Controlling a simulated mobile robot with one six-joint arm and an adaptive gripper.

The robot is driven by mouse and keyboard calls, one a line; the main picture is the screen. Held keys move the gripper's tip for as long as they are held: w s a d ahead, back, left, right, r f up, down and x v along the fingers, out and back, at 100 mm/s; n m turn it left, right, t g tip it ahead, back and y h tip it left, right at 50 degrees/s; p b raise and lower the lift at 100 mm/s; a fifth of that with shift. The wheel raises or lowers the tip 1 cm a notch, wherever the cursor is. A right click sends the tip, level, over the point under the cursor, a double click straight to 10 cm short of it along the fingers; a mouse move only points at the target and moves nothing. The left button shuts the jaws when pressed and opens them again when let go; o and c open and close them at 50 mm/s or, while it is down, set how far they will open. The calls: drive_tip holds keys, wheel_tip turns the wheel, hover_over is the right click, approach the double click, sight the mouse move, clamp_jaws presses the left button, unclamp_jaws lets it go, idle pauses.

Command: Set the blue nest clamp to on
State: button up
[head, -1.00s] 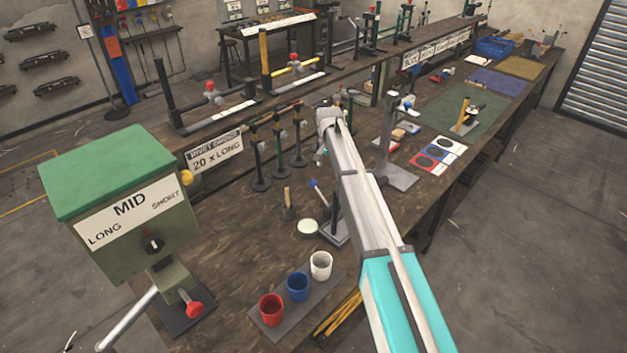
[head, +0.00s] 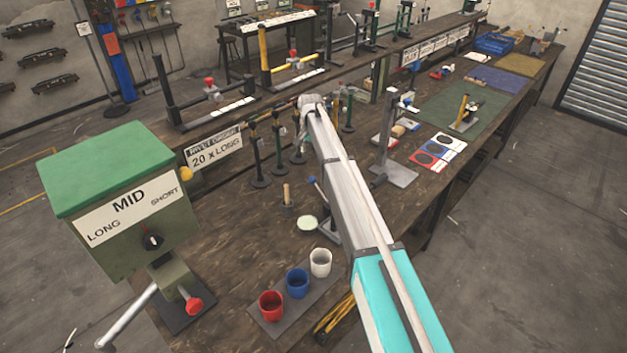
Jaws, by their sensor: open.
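A lever with a blue tip (head: 313,181) stands on a small grey base plate (head: 326,232) in the middle of the near bench, partly behind my arm. I cannot tell whether it is the blue nest clamp or which way it is set. My arm reaches from the lower right over the bench, its far end by the row of dark stands. My gripper (head: 300,147) is at that end, above and behind the blue-tipped lever in the picture and apart from it. Its fingers are small and mostly hidden by my arm, and no held object shows.
Red (head: 271,306), blue (head: 297,283) and white (head: 320,262) cups stand on a grey strip in front. A green-topped box (head: 125,215) marked MID stands at left. A tall grey post (head: 386,135) rises right of my arm. Several dark stands (head: 257,150) crowd the far side.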

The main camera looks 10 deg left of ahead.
sight(314, 177)
drive_tip(key=shift+d+f+b, duration=0.1)
drive_tip(key=shift+f+b, duration=6.4)
drive_tip(key=shift+f, duration=0.2)
clamp_jaws()
drive_tip(key=shift+s+d, duration=0.1)
drive_tip(key=shift+d, duration=0.1)
drive_tip(key=shift+r, duration=0.1)
